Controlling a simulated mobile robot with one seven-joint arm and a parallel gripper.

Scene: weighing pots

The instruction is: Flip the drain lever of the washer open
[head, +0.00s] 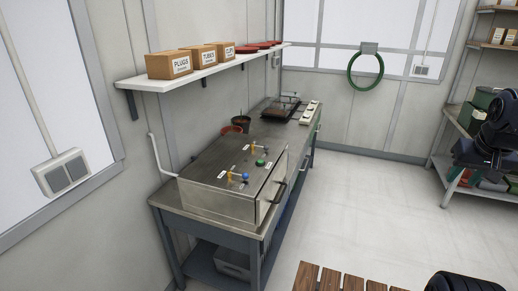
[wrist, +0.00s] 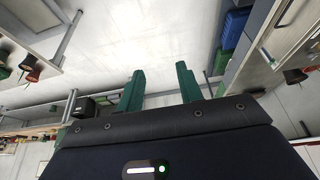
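The washer (head: 222,196) is a grey metal box on the near end of the bench in the head view. On its top are levers with yellow-orange parts (head: 254,147), a blue knob (head: 245,177), a green button (head: 260,163) and small white labels. The labels are too small to read, so I cannot tell which control is the drain lever or how it is set. My gripper (wrist: 160,70) shows in the wrist view with its two green fingers apart and nothing between them. It is away from the washer, which I cannot make out in the wrist view.
The bench (head: 180,219) stands along the left wall, with a shelf (head: 218,68) of cardboard boxes above it. Reddish pots (head: 232,129) stand behind the washer. A slatted wooden surface (head: 330,278) is at the bottom. The floor (head: 350,205) right of the bench is clear.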

